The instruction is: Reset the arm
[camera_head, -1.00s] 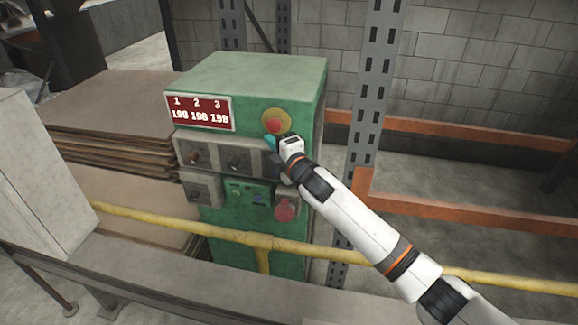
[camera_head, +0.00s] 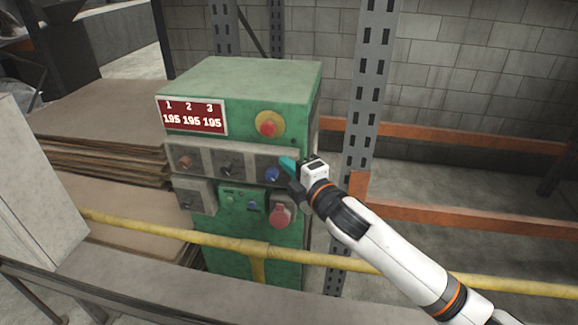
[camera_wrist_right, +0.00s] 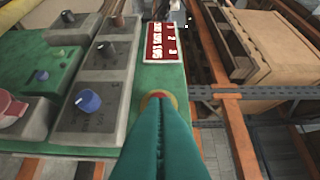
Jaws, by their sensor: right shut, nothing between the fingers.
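My right arm comes in from the lower right in the head view, and its gripper (camera_head: 287,163) is at the right side of the green control cabinet's front (camera_head: 285,85). In the right wrist view its teal fingers (camera_wrist_right: 160,118) are pressed together with nothing between them. The fingertips appear close to the red button on a yellow base (camera_head: 268,124), partly hidden behind them in the wrist view. The blue knob (camera_head: 272,174) is just left of and below the gripper, apart from it in the wrist view (camera_wrist_right: 87,101). My left gripper is not in view.
A red display panel (camera_head: 190,115) is on the cabinet. Other knobs (camera_head: 229,168) and a red switch (camera_head: 281,216) are nearby. A yellow rail (camera_head: 150,230) crosses in front. A perforated grey post (camera_head: 368,90) and orange beams (camera_head: 440,137) stand to the right.

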